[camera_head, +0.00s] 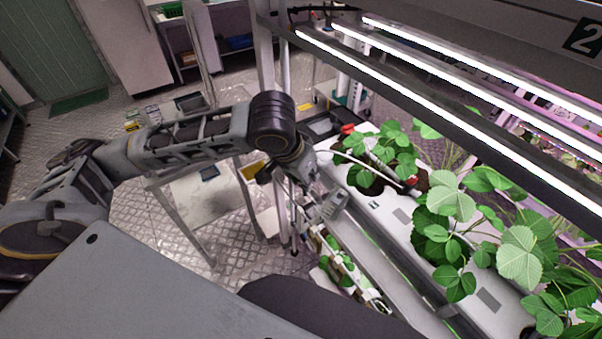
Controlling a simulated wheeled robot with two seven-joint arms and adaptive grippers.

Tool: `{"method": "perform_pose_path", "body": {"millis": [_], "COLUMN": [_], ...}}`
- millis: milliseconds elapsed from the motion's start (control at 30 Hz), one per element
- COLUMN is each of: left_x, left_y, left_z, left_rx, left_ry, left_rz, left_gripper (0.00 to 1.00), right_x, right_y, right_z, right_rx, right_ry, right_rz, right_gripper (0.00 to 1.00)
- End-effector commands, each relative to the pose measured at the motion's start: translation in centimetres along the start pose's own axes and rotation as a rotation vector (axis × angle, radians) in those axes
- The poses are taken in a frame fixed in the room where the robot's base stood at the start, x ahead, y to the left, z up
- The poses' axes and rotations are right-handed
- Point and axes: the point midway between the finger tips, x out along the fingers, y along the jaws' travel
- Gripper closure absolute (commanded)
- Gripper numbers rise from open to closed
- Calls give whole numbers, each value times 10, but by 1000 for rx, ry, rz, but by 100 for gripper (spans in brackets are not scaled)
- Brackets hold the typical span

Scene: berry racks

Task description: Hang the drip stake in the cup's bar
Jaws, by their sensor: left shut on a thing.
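My left gripper (326,207) hangs at the near edge of the white growing trough, close to its far end. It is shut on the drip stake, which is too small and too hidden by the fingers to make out. A thin pale tube (345,157) arcs from beside the gripper's wrist towards the plants. The cup and its bar cannot be made out clearly; dark planting openings (371,185) with leafy plants lie right of the gripper. My right gripper is not in view.
Strawberry plants (450,200) fill the white trough (395,228) and spread over its right side. A lit lamp bar (440,115) runs above them. A lower row of plants (342,262) sits below. A metal table (207,195) stands behind my left arm.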

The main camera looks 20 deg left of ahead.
Motion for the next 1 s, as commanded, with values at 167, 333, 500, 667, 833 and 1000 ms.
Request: {"method": "perform_pose_path", "body": {"millis": [167,333,500,667,833,1000], "left_x": [0,0,-1,-1,-1,-1], "left_y": [4,9,13,17,19,19], "left_z": [-1,-2,-4,-7,-8,-8], "left_rx": [50,101,161,231,299,326], "left_ry": [-1,1,0,0,-1,0], "left_rz": [21,42,67,97,123,134], "left_gripper": [89,89,89,89,89,89], "right_x": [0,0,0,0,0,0], "right_y": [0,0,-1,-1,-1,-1], "right_z": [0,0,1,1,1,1], "right_rx": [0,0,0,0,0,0], "right_ry": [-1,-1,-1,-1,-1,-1], "right_rz": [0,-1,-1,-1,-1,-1], "right_gripper": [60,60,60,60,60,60]}}
